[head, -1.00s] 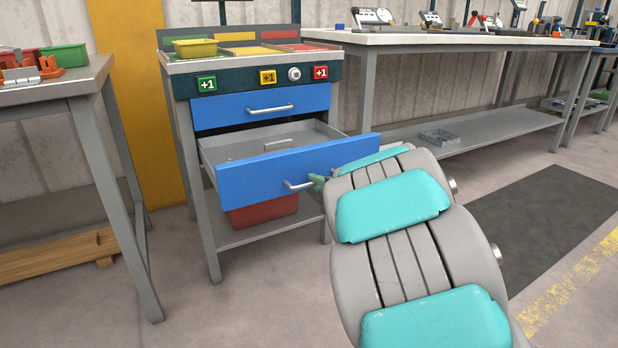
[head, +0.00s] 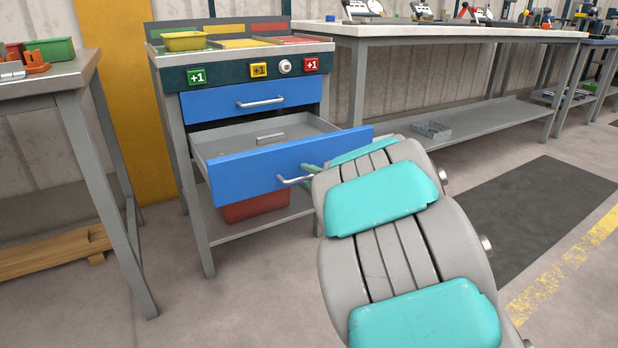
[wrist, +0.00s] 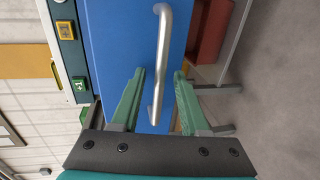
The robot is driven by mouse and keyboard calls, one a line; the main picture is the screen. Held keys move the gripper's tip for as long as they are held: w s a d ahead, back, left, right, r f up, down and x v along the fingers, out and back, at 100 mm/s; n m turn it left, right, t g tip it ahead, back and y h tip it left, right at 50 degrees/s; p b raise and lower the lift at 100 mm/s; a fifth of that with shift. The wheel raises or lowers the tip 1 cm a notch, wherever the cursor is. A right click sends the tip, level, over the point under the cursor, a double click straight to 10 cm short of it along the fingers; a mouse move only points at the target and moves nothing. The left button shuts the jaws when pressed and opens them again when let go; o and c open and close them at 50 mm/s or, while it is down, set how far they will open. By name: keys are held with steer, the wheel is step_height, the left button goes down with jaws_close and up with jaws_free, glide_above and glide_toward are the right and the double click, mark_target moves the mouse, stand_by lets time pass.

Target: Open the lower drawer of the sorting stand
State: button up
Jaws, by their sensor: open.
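The sorting stand (head: 172,78) has two blue drawers. The upper drawer (head: 225,101) is shut. The lower drawer (head: 240,180) is pulled well out, with its grey inside showing and a small grey item (head: 270,139) in it. Its silver bar handle (head: 291,180) is on the front; in the wrist view the handle (wrist: 163,50) runs up the picture from between my fingers. My gripper (wrist: 158,85) is open, with its green fingers on either side of the handle's near end. I cannot tell whether they touch it. In the head view my arm hides most of the gripper.
A red bin (head: 255,206) sits on the stand's lower shelf, under the open drawer. A grey table (head: 75,85) stands at the left and a long workbench (head: 400,32) at the right. The floor in front of the stand is clear.

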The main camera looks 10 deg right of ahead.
steer(key=p+v, duration=0.1)
steer(key=v, duration=0.6)
steer(key=shift+s, duration=0.35)
steer(key=shift+d+r, duration=0.1)
steer(key=shift+d, duration=0.15)
